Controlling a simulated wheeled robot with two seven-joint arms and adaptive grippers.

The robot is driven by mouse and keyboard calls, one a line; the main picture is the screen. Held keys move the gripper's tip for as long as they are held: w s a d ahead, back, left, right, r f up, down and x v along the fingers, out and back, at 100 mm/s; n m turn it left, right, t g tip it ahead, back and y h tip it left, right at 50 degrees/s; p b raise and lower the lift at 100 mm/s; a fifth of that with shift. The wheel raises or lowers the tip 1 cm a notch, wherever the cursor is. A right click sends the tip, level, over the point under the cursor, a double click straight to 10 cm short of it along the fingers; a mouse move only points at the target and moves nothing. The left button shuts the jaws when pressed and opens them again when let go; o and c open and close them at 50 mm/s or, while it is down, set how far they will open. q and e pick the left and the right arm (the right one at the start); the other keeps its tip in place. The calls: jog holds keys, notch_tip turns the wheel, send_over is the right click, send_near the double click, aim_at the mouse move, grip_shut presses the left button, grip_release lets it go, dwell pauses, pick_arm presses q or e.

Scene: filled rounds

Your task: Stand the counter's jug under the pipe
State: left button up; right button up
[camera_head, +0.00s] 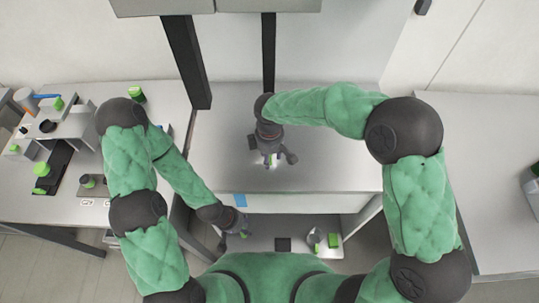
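No jug or pipe can be told for certain at this size. A small dark grey vessel (88,181) stands on a tray on the left counter (60,208). A grey machine-like block (78,122) stands behind it. My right gripper (271,161) points down over the middle white counter (325,172); its fingers are small and partly hidden, and whether it holds anything is unclear. My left gripper (243,232) is low, at the front edge of the middle counter, above the lower shelf. Its fingers are too small to read.
The lower shelf (262,236) carries a black square (283,244), a metallic round item (314,238) and a green block (334,240). A blue patch (240,200) lies at the counter's front edge. Dark posts (187,62) stand behind. The right counter (490,185) is mostly clear.

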notch_tip(320, 180, up, 12)
jog(key=shift+r+p, duration=0.15)
jog(key=shift+p, duration=0.85)
dwell(2.1)
